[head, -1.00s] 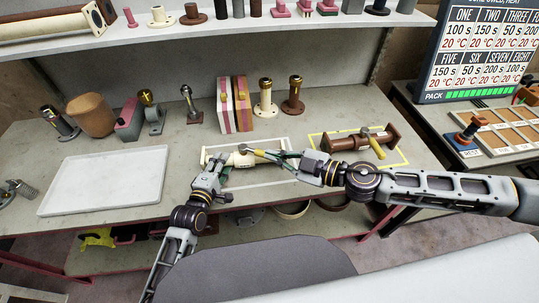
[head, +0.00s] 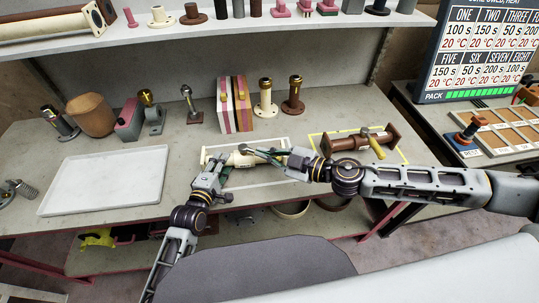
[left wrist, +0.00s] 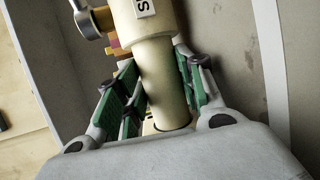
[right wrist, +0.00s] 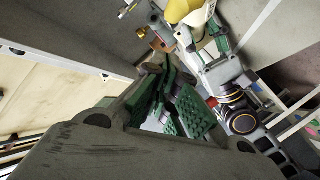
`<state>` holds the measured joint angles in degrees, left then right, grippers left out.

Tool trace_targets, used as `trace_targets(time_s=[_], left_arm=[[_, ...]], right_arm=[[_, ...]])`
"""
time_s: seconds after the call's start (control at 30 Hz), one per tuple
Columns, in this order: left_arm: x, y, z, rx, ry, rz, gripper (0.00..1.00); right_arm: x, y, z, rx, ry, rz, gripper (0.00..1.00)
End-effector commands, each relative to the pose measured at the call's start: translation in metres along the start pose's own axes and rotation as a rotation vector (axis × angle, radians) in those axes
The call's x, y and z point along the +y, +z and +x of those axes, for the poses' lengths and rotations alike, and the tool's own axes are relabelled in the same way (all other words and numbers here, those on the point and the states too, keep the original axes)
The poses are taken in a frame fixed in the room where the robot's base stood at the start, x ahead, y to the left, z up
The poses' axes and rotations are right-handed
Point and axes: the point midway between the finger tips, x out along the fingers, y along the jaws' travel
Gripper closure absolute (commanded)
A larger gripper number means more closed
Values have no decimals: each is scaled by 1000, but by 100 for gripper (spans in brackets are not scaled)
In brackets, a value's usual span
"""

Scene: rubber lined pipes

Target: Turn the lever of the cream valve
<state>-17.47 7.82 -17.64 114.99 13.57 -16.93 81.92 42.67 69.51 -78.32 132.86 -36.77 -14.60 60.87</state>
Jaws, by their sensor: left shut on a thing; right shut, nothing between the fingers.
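The cream valve (head: 239,160) lies across the white-outlined area of the bench in the head view. Its round metal pivot (left wrist: 88,22) and part of the brass-coloured lever (left wrist: 104,17) show at the top of the left wrist view. My left gripper (head: 221,171) is shut around the valve's cream pipe (left wrist: 155,75), with green finger pads on both sides. My right gripper (head: 260,152) is shut and empty, its fingers close to the valve's top at the lever. Whether they touch the lever cannot be told. In the right wrist view its green pads (right wrist: 175,98) are together.
A brown valve (head: 350,142) with a yellow lever lies right, in a yellow outline. A white tray (head: 105,180) lies left. A striped block (head: 234,105) and upright pipe fittings (head: 293,97) stand behind. The bench between tray and valve is mostly clear.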

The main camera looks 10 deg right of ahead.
Motion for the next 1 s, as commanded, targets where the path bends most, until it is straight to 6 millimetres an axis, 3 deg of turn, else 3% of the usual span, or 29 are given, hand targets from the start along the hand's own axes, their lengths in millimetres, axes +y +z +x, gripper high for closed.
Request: trace_targets(time_s=[0.5,1.0], left_arm=[[1,0,0,0,3,0,100],[1,0,0,0,3,0,100]], right_arm=[[0,26,6,1,-1,1,100],[0,30,7,0,-1,0,100]])
